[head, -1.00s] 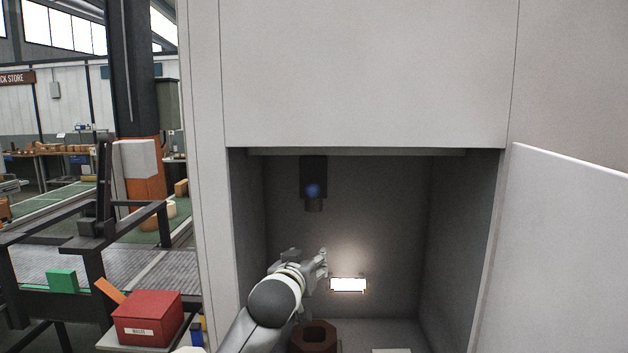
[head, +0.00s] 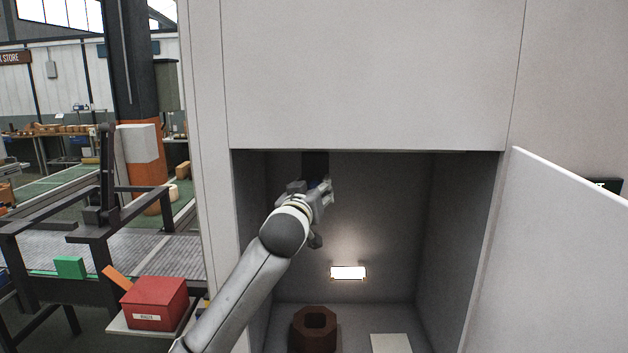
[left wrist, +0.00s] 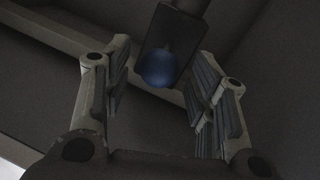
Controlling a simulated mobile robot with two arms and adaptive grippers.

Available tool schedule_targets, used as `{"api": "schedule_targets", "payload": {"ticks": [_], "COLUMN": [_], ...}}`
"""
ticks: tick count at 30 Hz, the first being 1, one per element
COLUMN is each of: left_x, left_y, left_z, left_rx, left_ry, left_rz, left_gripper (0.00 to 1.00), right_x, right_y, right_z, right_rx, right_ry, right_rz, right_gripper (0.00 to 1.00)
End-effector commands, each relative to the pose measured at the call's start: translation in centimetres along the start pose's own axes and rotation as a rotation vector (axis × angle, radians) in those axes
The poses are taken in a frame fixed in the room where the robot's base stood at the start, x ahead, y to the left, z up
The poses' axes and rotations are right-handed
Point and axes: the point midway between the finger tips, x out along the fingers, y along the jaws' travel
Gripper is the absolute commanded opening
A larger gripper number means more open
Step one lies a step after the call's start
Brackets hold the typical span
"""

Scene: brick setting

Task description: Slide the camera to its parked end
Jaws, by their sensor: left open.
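The dark box-shaped camera (head: 316,163) hangs near the top of the cabinet's inside, left of its middle. In the head view my left gripper (head: 326,194) is in front of it and hides most of it. The left wrist view shows the camera (left wrist: 190,30) ahead, with a blue round knob (left wrist: 160,69) at its near end. My left gripper is open, its two fingers (left wrist: 159,95) on either side of the knob and apart from it. I cannot tell how deep the knob is between them. My right gripper is not in view.
The cabinet has an open door (head: 570,250) on the right and side walls close around my arm. A lit lamp (head: 348,272) is on its back wall. A brown hollow block (head: 314,330) and a pale plate (head: 391,343) are on its floor. A red box (head: 155,303) stands outside, left.

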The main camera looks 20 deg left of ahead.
Motion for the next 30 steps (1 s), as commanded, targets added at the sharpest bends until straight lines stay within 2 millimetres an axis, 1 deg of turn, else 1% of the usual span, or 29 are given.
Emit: {"api": "schedule_targets", "payload": {"ticks": [1, 6, 17, 27, 29, 30], "left_x": [0.5, 1.5, 1.8, 1.8, 1.8, 1.8], "left_y": [0.1, 0.0, 0.0, 0.0, 0.0, 0.0], "left_z": [-0.3, -0.1, 0.1, 0.0, 0.1, 0.0], "left_rx": [0.000, 0.001, 0.000, 0.000, 0.000, 0.000], "left_ry": [0.000, 0.000, 0.000, 0.000, 0.000, 0.000], "left_rz": [0.000, 0.000, 0.001, 0.001, 0.000, 0.000], "left_gripper": [0.52, 0.52, 0.52, 0.09, 0.01, 0.00], "right_x": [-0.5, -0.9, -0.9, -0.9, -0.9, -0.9], "right_y": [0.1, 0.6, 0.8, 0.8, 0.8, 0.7], "right_z": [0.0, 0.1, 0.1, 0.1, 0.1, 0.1], "right_rx": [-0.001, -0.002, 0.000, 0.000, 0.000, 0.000], "right_ry": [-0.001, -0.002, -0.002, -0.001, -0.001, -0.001], "right_rz": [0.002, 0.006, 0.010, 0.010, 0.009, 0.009], "right_gripper": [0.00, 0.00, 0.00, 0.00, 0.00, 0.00]}}
